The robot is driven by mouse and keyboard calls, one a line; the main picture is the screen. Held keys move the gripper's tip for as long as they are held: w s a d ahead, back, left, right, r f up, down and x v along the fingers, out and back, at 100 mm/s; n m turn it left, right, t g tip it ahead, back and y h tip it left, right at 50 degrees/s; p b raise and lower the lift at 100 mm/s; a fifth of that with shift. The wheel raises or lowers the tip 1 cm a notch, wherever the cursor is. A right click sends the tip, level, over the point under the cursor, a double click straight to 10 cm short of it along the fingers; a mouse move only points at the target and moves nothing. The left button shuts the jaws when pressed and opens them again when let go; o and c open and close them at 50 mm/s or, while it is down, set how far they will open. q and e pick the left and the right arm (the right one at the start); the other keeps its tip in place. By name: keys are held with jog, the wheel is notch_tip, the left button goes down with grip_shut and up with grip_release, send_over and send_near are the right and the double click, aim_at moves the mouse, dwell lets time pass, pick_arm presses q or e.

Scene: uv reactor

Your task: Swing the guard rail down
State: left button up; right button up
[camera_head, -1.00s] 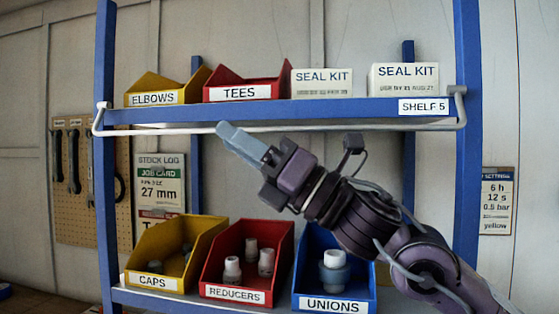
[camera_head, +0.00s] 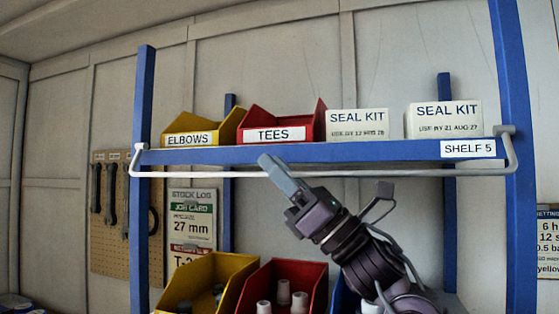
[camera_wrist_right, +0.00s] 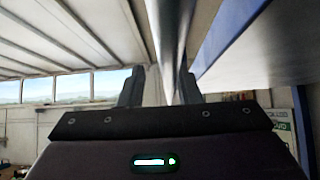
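The guard rail (camera_head: 400,172) is a thin pale bar across the front of the shelf. Its bent end arms hang from brackets at the two blue posts, and the bar sits just below the shelf's front edge. My right gripper (camera_head: 272,167) is at the bar, left of the middle, with its blue-grey fingertips overlapping it in the head view. In the right wrist view the fingers (camera_wrist_right: 160,86) stand apart, and the rail (camera_wrist_right: 172,35) runs up the picture in line with the gap between them. I cannot tell whether they touch it. My left gripper is not in view.
The blue shelf (camera_head: 350,152) carries a yellow elbows bin (camera_head: 205,128), a red tees bin (camera_head: 290,122) and two seal kit boxes (camera_head: 444,119). Lower bins (camera_head: 225,270) stand beneath. A pegboard with wrenches (camera_head: 120,255) is at the left.

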jog(key=shift+s, duration=0.1)
jog(key=shift+c, duration=0.2)
grip_shut()
